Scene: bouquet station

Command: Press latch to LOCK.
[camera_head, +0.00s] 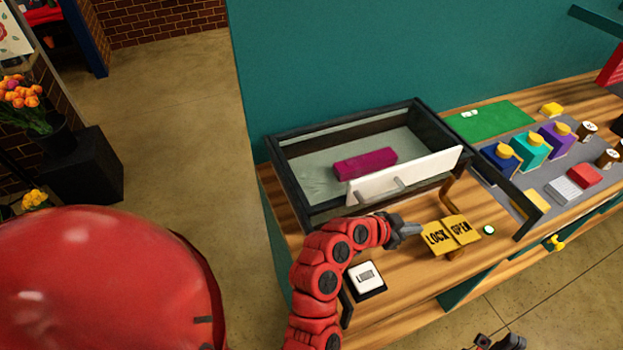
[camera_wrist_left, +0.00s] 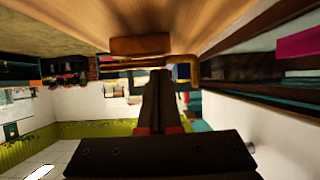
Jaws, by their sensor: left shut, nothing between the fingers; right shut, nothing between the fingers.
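The latch is a yellow two-part plate (camera_head: 452,235) lettered LOCK on its left half and OPEN on its right half. It sits on the wooden counter in front of the drawer box. The two halves meet at a raised ridge. My left gripper (camera_head: 412,231) is shut and empty, its tip just left of the LOCK half; I cannot tell whether it touches. In the left wrist view the shut fingers (camera_wrist_left: 160,80) point towards a brown block (camera_wrist_left: 140,45) and a brass hook (camera_wrist_left: 187,70). My right gripper (camera_head: 500,342) shows only partly at the bottom edge.
A dark-framed box (camera_head: 290,160) with a white-fronted drawer (camera_head: 425,172) holds a magenta block (camera_head: 365,163). A white switch (camera_head: 366,278) lies near my left arm. A small round button (camera_head: 488,230) is right of the latch. Colored bottles (camera_head: 530,148) stand further right.

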